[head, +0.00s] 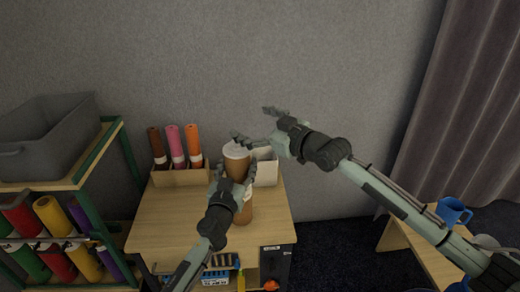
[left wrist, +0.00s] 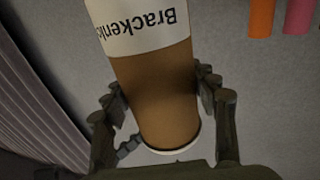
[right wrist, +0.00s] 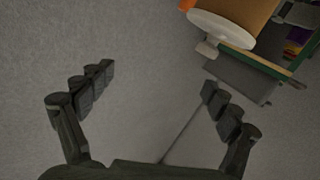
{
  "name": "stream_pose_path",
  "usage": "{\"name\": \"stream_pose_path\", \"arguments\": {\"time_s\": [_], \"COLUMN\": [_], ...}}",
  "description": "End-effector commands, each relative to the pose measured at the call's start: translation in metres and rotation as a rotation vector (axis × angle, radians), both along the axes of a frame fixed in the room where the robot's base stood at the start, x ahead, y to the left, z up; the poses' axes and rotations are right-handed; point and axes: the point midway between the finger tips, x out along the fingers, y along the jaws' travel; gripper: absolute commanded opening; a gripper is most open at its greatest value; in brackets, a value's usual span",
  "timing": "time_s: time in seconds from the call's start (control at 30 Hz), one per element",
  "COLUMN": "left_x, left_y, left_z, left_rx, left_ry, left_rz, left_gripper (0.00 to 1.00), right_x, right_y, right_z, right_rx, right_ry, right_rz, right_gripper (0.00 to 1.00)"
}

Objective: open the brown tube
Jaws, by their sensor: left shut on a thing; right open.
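The brown tube (head: 243,213) stands upright in the head view, held above or on the small wooden cabinet; which, I cannot tell. It has a white cap (head: 236,150) on top and a white label, partly readable in the left wrist view (left wrist: 150,90). My left gripper (head: 233,184) is shut around its upper body. My right gripper (head: 256,124) is open and empty, above and to the right of the cap. In the right wrist view, the white cap (right wrist: 222,28) lies beyond the fingers, towards the upper right, apart from them.
A wooden holder (head: 180,177) with brown, pink and orange rolls stands at the cabinet's back left. A white box (head: 265,168) is just right of the tube. A green-framed shelf (head: 110,140) with a grey bin (head: 45,138) stands left. A blue mug (head: 452,211) is far right.

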Motion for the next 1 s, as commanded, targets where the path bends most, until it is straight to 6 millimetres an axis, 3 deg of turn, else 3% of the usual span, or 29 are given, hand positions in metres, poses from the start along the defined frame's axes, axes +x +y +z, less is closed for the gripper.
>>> {"name": "stream_pose_path", "arguments": {"time_s": [0.13, 0.33, 1.0], "left_x": [0.0, 0.0, 0.0], "left_y": [0.0, 0.0, 0.0], "left_z": [-0.001, -0.001, -0.001], "left_rx": [0.0, 0.0, 0.0], "left_ry": [0.001, 0.001, 0.001], "left_rz": [0.0, -0.001, 0.0], "left_gripper": [0.07, 0.07, 0.07], "right_x": [-0.038, -0.057, 0.014], "right_y": [-0.012, -0.011, 0.061], "right_z": [-0.03, -0.042, -0.074], "right_rx": [0.029, 0.04, 0.04], "right_ry": [0.198, 0.289, 0.292], "right_rz": [0.041, 0.075, 0.075], "right_gripper": [0.9, 0.9, 0.9]}}
